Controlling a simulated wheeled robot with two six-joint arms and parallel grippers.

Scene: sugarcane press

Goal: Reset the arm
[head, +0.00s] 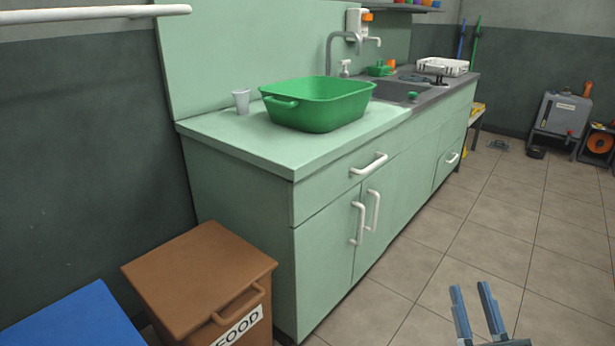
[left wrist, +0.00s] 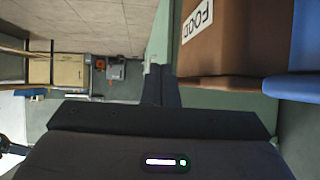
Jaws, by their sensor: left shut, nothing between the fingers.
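My right gripper (head: 470,287) shows at the bottom right of the head view. Its two blue-grey fingers stand apart with nothing between them, above the tiled floor. My left gripper (left wrist: 161,70) shows in the left wrist view. Its dark fingers are together and empty, pointing up the picture beside the brown food bin. The left gripper is not in the head view.
A green counter (head: 215,125) bears a green basin (head: 318,108) and a grey cup (head: 241,101). A brown food bin (head: 190,270) and a blue box (head: 75,325) stand at the lower left. A grey machine (head: 562,115) stands far right.

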